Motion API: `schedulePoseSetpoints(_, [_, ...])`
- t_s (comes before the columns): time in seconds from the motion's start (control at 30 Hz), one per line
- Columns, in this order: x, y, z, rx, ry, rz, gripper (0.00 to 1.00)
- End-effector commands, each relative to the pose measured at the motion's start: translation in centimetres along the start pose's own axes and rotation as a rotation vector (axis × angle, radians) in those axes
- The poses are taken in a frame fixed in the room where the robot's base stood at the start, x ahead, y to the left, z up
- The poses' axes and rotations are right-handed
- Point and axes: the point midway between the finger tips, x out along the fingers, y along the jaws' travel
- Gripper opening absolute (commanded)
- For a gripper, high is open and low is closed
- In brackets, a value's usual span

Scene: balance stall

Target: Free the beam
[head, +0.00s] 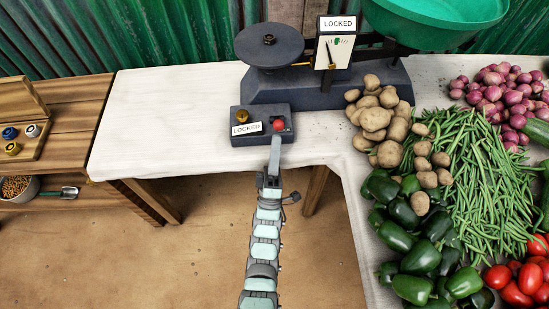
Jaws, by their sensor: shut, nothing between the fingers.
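The balance scale (310,86) stands on the white table, with a dark round plate (270,46) on its left and a green pan (440,14) on its right. Its dial (334,53) carries a sign (338,24) reading LOCKED. In front of it sits a dark control box (248,137) with a brass knob (242,117), a LOCKED label (246,129) and a red ball knob (279,125). My gripper (275,142) is shut and empty, its tip right at the red knob's near side. I cannot tell whether they touch.
Potatoes (378,118), green beans (470,165) and green peppers (412,230) crowd the table to the right. The table's left part (160,115) is bare. A wooden bench (75,135) with coloured weights (12,149) stands at far left.

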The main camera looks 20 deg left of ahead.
Motion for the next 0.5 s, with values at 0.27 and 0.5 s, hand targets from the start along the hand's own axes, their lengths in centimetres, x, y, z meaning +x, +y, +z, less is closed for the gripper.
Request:
schedulePoseSetpoints(0.27, [1.12,0.07,-0.02,0.001,-0.001,0.002,0.00])
schedulePoseSetpoints(0.5, [1.11,0.05,-0.01,0.001,-0.001,0.000,0.00])
